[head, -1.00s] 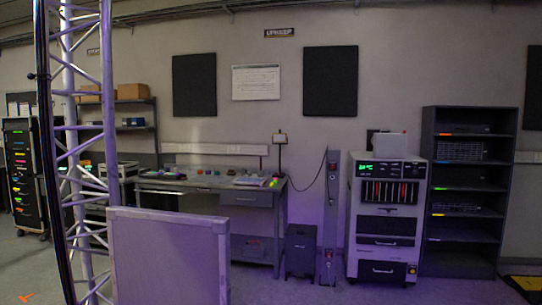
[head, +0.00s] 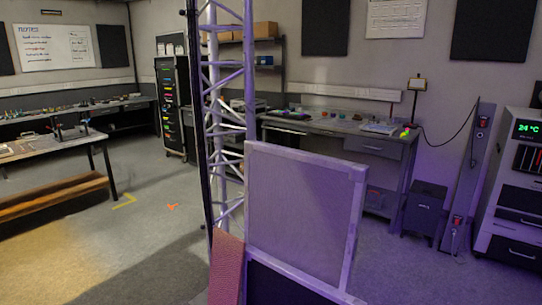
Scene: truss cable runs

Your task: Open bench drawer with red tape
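A grey workbench (head: 335,128) stands against the back wall, right of centre. A drawer front (head: 372,147) with a handle sits under the right part of its top and looks shut. A lower unit (head: 376,200) under the bench has a small reddish mark on its front, too small to tell whether it is tape. I cannot make out red tape on the upper drawer. The bench's lower left part is hidden behind a framed panel. Neither of my grippers is in view.
A metal truss (head: 222,110) and a grey framed panel (head: 305,215) stand close in front, between me and the bench. A dark bin (head: 424,212) stands right of the bench. A table (head: 55,148) and wooden step (head: 50,198) are left. Open floor (head: 140,230) lies left of the truss.

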